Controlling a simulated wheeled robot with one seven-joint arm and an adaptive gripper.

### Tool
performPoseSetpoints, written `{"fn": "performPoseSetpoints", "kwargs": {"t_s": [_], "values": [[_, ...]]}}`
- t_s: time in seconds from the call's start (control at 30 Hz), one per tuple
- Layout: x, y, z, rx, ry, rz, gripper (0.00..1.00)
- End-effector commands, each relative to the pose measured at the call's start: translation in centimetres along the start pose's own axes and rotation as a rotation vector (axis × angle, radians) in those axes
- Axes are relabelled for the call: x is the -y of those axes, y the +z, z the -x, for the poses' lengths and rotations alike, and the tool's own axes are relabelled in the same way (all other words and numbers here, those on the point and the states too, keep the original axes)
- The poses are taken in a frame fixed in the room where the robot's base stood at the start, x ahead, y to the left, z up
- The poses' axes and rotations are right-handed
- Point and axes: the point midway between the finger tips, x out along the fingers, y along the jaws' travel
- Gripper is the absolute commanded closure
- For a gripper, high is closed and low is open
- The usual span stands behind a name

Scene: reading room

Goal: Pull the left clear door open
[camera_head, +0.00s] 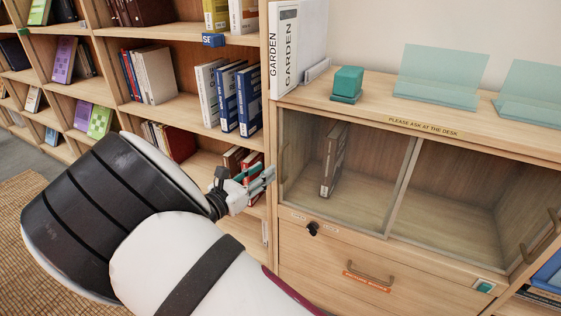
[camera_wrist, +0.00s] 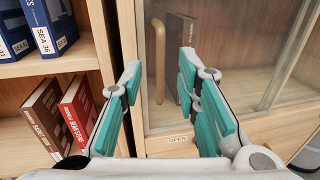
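The left clear door (camera_head: 375,165) is a framed glass panel on the front of the wooden cabinet and looks shut. A dark book (camera_head: 333,160) stands behind it. The door's tan bar handle (camera_wrist: 159,60) is upright near the left edge in the wrist view. My gripper (camera_head: 268,177) is just left of the door in the head view. In the wrist view my gripper (camera_wrist: 160,72) has its teal-padded fingers spread apart and empty. The handle shows in the gap between them, apparently beyond the tips; contact cannot be made out.
Open bookshelves (camera_head: 180,115) stand directly left, with red and brown books (camera_wrist: 78,108) close to the left finger. A right clear door (camera_head: 460,195) adjoins. Below are a black knob (camera_head: 313,229) and a drawer handle (camera_head: 370,278). A teal box (camera_head: 347,82) sits on top.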

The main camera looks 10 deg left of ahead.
Motion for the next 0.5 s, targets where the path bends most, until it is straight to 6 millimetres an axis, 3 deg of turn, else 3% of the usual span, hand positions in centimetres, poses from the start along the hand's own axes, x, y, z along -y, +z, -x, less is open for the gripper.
{"fn": "performPoseSetpoints", "kwargs": {"t_s": [0.23, 0.5], "values": [[0.1, -0.1, -5.0, 0.000, -0.003, -0.002, 0.70], [0.0, -0.1, -7.8, 0.000, -0.001, -0.001, 0.70]]}}
